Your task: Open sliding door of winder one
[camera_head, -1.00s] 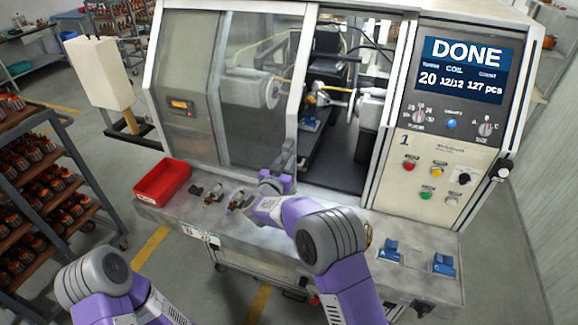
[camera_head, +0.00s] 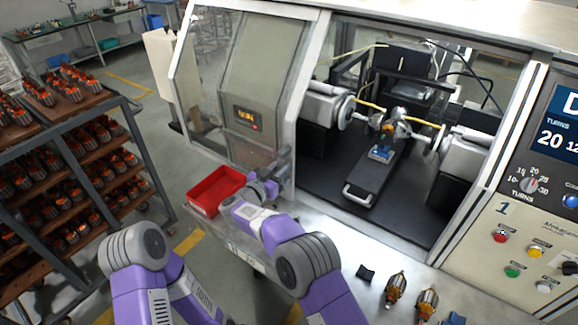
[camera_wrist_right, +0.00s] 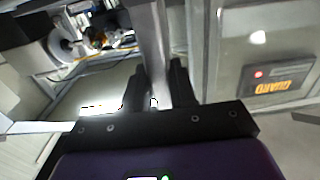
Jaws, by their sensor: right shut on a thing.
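The sliding door (camera_head: 262,85) of winder one is a clear panel in a pale frame, now at the left side of the machine front. My right gripper (camera_head: 284,160) is at the door's right edge. In the right wrist view, its two dark fingers (camera_wrist_right: 158,88) are shut on the grey door handle (camera_wrist_right: 152,45). The opening to the right of the door shows the winding chamber, with an armature (camera_head: 388,130) between two spindles. My left arm shows at the lower left, but its gripper is out of view.
A red bin (camera_head: 216,190) sits on the front ledge below the door. Several armatures (camera_head: 397,288) lie on the ledge at the lower right. A rack of armatures (camera_head: 75,150) stands at the left. The control panel (camera_head: 530,225) is at the right edge.

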